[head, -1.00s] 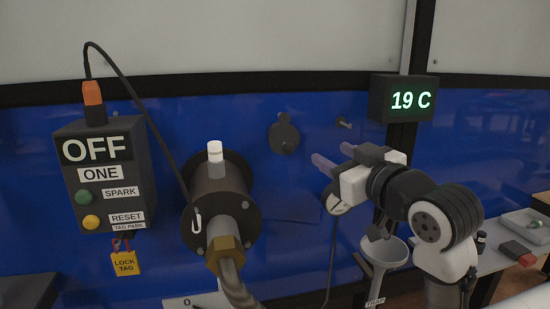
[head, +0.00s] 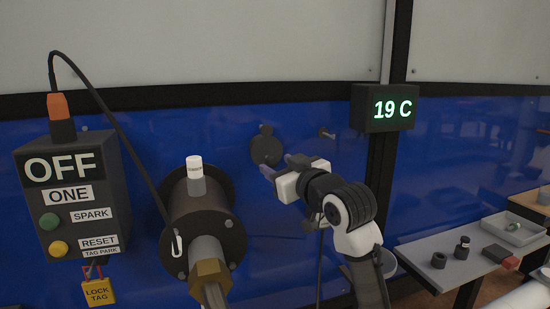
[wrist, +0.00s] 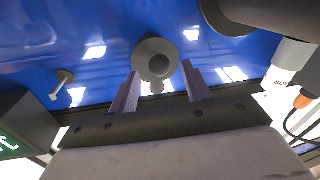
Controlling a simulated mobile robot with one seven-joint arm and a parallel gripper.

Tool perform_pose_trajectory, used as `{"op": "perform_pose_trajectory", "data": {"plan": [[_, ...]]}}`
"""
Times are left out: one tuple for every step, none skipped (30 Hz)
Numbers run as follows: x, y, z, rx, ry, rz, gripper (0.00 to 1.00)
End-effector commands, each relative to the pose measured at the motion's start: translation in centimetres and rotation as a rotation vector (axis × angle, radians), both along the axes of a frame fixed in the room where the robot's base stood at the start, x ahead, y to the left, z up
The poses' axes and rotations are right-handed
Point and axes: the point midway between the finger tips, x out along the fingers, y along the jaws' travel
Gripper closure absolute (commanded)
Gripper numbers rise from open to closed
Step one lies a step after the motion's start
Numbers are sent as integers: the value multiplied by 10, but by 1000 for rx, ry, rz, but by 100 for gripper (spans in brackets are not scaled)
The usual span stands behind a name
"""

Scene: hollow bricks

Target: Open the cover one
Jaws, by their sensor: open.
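A dark round cover (head: 266,147) with a small round tab at its top is mounted on the blue wall panel. No label is readable on it, so I cannot confirm it is cover one. It also shows in the wrist view (wrist: 155,60), with a darker knob at its middle. My gripper (head: 279,167) is open and empty just in front of the cover, to its lower right in the head view. In the wrist view its fingers (wrist: 160,88) stand apart, one to each side below the cover. I see no clear contact.
A dark flanged burner (head: 203,215) with a brass nut projects left of the cover. A control box (head: 72,190) reading OFF and ONE hangs further left. A small peg (head: 326,133) and a 19 C display (head: 384,108) are to the right. A bench (head: 450,262) holds small parts.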

Motion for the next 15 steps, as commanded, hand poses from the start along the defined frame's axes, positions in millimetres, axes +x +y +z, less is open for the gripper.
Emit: {"op": "perform_pose_trajectory", "data": {"plan": [[6,4,2,0,2,2,52],[9,6,2,1,1,2,52],[13,7,2,2,1,1,52],[15,8,1,1,2,1,52],[17,9,1,0,2,1,52],[18,10,1,0,0,0,52],[19,11,1,0,-1,0,52],[20,11,0,0,-1,0,52],[21,12,0,0,-1,0,52],[21,12,0,0,-1,0,52],[21,12,0,0,-1,0,52],[21,12,0,0,-1,0,52],[21,12,0,0,-1,0,52],[21,12,0,0,-1,0,52],[21,12,0,0,-1,0,52]]}}
